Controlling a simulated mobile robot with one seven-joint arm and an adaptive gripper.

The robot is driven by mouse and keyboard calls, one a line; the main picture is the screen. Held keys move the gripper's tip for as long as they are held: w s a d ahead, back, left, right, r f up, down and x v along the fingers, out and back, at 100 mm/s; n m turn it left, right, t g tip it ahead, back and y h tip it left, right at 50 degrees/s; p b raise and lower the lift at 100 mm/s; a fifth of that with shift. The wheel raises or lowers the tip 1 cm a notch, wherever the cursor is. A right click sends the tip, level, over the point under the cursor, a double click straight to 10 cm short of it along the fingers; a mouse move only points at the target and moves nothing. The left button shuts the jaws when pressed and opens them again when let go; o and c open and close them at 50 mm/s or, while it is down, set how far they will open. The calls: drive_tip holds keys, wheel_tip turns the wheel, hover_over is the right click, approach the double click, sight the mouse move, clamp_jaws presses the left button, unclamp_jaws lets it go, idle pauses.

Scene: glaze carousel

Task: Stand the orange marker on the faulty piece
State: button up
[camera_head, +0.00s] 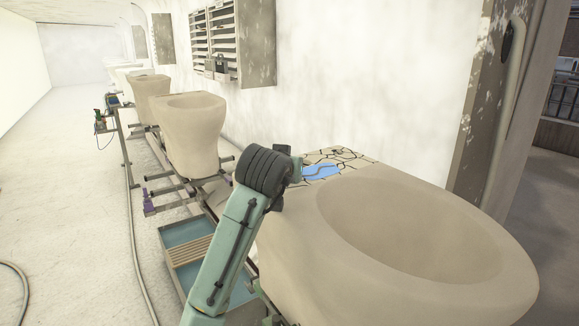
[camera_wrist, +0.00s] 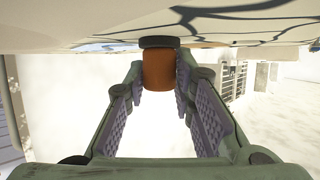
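The orange marker (camera_wrist: 158,70) shows in the wrist view between the tips of my gripper (camera_wrist: 160,75), with a finger against each side. A dark disc forms its end, close under a pale surface with dark crack-like lines (camera_wrist: 250,12) across the top of the picture. I cannot tell whether the disc touches that surface. In the head view, the nearest large beige basin piece (camera_head: 330,270) has a cracked-pattern corner (camera_head: 345,158) with a blue patch (camera_head: 321,172). My arm's end is beside that corner. My fingers and the marker are hidden there.
Other beige pieces (camera_head: 192,135) stand on stands in a row to the back left. A blue tray with a wooden slatted rack (camera_head: 188,252) is below on the left. Wall shelves (camera_head: 215,40) hang behind. Hoses (camera_head: 135,245) lie on the open floor at left.

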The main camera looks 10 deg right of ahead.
drive_tip(key=o, duration=0.4)
drive_tip(key=shift+c, duration=0.2)
drive_tip(key=shift+r, duration=0.1)
drive_tip(key=shift+r, duration=0.2)
drive_tip(key=b+v, duration=0.2)
drive_tip(key=v, duration=1)
drive_tip(key=shift+a, duration=0.1)
